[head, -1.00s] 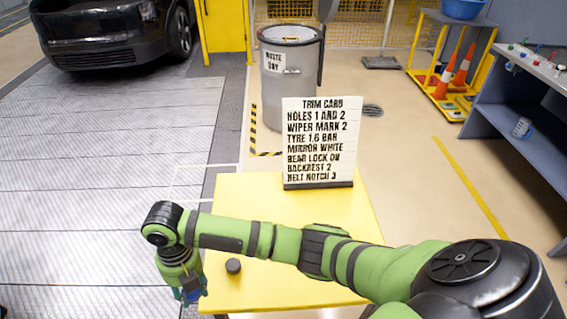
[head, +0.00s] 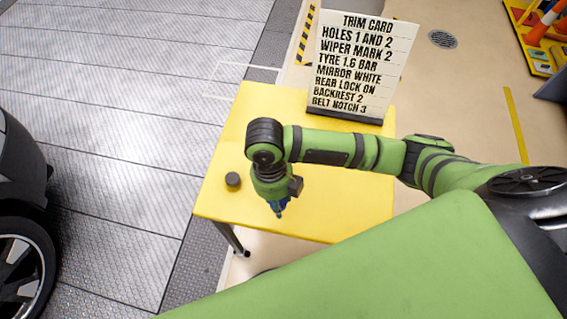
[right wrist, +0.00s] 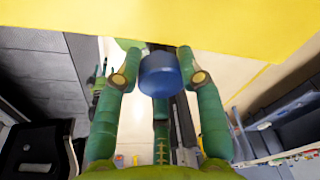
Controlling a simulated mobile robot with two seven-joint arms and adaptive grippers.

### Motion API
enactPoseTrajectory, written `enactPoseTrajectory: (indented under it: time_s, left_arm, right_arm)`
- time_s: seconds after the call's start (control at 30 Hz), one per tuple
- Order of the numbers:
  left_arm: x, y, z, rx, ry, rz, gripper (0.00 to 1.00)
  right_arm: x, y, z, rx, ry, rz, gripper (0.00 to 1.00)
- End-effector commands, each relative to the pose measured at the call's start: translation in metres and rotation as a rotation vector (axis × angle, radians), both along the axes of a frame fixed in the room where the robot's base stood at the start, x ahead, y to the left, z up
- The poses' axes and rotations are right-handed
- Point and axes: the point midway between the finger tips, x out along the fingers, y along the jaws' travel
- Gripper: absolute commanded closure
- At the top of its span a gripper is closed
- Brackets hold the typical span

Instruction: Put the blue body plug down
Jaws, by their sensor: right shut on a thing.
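The blue body plug (right wrist: 160,73) is between the fingers of my right gripper (right wrist: 159,77) in the right wrist view. The gripper is shut on it. In the head view, my right gripper (head: 279,208) points down over the front part of the yellow table (head: 335,215), with a bit of blue showing at its tips. The table also fills the top of the right wrist view (right wrist: 230,25). I cannot tell how high the plug is above the table top. My left gripper is not in view.
A dark round puck (head: 232,180) lies on the table, left of my right gripper. A trim card (head: 358,65) stands at the back of the table. A black car (head: 20,220) is at the left. The table top right of the gripper looks clear.

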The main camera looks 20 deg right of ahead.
Motion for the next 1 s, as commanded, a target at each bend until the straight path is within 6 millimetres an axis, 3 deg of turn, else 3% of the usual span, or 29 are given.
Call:
enactPoseTrajectory:
  time_s: [0.1,0.17,0.4,0.53,0.8,1.0]
  left_arm:
    - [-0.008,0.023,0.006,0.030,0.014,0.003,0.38]
    - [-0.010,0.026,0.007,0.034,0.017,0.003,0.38]
    - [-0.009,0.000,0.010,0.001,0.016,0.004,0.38]
    - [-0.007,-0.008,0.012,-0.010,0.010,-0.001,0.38]
    - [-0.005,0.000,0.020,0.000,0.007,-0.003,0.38]
    - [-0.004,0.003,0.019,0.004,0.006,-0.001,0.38]
  right_arm:
    - [0.027,-0.007,-0.014,-0.003,0.001,-0.007,0.82]
    - [0.039,-0.009,-0.021,-0.002,0.001,-0.006,0.82]
    - [0.067,-0.015,-0.040,-0.001,0.000,-0.002,0.82]
    - [0.069,-0.015,-0.047,0.000,0.002,-0.002,0.82]
    - [0.069,-0.016,-0.080,-0.001,-0.001,-0.002,0.82]
    - [0.069,-0.016,-0.082,-0.001,-0.002,0.000,0.82]
